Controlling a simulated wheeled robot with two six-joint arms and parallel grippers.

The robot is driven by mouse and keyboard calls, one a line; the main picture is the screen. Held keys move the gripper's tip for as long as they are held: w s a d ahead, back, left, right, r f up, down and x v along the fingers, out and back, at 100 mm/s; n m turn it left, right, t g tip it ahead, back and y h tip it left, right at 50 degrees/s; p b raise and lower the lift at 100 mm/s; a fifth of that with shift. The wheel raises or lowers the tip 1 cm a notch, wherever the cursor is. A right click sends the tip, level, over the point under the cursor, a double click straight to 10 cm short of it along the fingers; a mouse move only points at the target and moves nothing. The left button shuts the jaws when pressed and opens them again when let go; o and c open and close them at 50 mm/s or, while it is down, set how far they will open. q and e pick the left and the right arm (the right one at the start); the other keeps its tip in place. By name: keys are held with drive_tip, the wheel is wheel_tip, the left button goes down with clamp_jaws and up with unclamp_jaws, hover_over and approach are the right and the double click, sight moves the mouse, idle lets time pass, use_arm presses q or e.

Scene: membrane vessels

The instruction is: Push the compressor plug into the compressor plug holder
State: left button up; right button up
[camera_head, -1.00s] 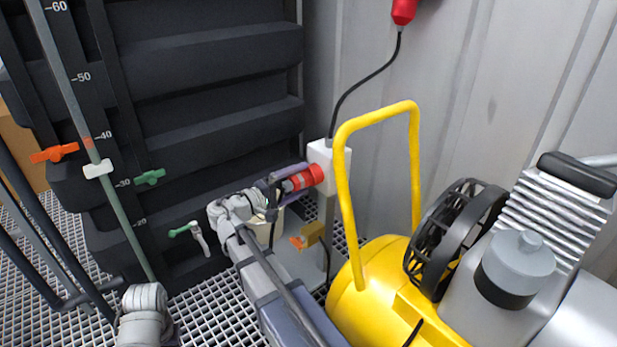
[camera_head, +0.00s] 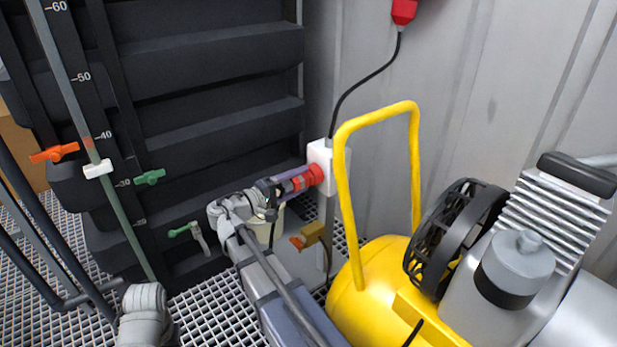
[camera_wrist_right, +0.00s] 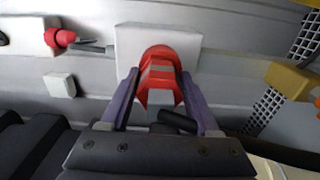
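The red compressor plug (camera_wrist_right: 160,78) points at a white box on the wall, the plug holder (camera_head: 319,152), with a red round socket (camera_head: 315,174) on its face. Plug and socket line up closely; the joint between them is hard to make out. My right gripper (camera_head: 296,182) reaches in from below left, its purple fingers on both sides of the plug. In the right wrist view the fingertips (camera_wrist_right: 159,84) flank the plug and seem to touch it, and the white holder (camera_wrist_right: 185,44) is straight ahead. My left gripper is out of view.
A yellow compressor (camera_head: 385,285) with a tall handle (camera_head: 343,190) stands close to the right of the holder. A black cable runs up from the holder to a red connector (camera_head: 404,10). Dark tank walls (camera_head: 205,80) and green valve handles (camera_head: 185,229) are on the left.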

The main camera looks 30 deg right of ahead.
sight(284, 188)
clamp_jaws()
idle(0.5)
drive_tip(key=shift+s+a, duration=0.15)
drive_tip(key=shift+a, duration=1.35)
drive_tip(key=shift+s+a, duration=0.1)
drive_tip(key=shift+a, duration=1.35)
